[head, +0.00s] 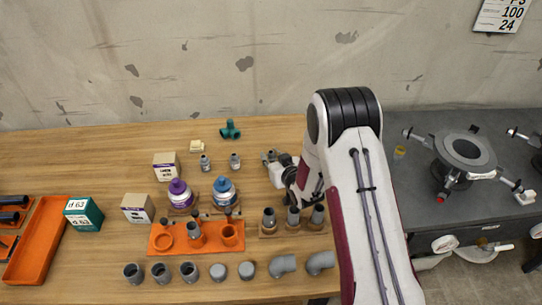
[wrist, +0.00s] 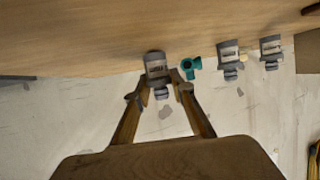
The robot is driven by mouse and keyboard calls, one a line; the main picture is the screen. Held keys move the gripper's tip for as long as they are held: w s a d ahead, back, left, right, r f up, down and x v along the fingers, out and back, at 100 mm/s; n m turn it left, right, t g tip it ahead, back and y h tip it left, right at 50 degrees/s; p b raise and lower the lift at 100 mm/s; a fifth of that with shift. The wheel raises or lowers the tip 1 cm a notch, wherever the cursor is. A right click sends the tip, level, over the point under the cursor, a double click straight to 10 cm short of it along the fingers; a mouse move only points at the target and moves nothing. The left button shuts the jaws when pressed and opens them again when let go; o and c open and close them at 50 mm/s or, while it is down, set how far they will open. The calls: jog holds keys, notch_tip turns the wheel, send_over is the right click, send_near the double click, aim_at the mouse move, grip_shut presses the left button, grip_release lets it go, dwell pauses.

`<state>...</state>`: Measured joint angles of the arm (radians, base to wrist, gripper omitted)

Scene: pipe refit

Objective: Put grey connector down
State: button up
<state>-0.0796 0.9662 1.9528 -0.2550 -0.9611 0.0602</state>
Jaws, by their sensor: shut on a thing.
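My gripper (wrist: 160,88) is shut on a grey connector (wrist: 155,66) with a paler middle band, held between the two fingertips. In the head view my gripper (head: 283,169) is over the back right of the wooden table, partly covered by my arm. The held connector (head: 268,157) shows small at its left end. I cannot tell whether it touches the table. Two similar small grey pieces (head: 205,162) (head: 235,161) stand on the table left of my gripper; they also show at right in the wrist view (wrist: 229,60) (wrist: 270,50).
A teal tee (head: 229,130) lies behind the two pieces. In front are purple (head: 180,193) and blue (head: 224,191) capped bottles, an orange holder (head: 160,240) and a rack of grey fittings (head: 268,218). A dark bench (head: 420,150) is at right. Bare table (head: 110,160) lies back left.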

jog(key=shift+f, duration=0.15)
jog(key=o, duration=1.1)
jog(key=shift+r, duration=0.2)
jog(key=shift+v, duration=0.9)
jog(key=shift+s+d+r, duration=0.1)
jog(key=shift+s+r, duration=0.15)
jog(key=shift+r, duration=0.85)
jog(key=shift+s+d+r, duration=0.1)
jog(key=shift+s+r, duration=0.15)
jog(key=shift+r, duration=0.9)
notch_tip(320, 180, up, 3)
jog(key=shift+f, duration=0.1)
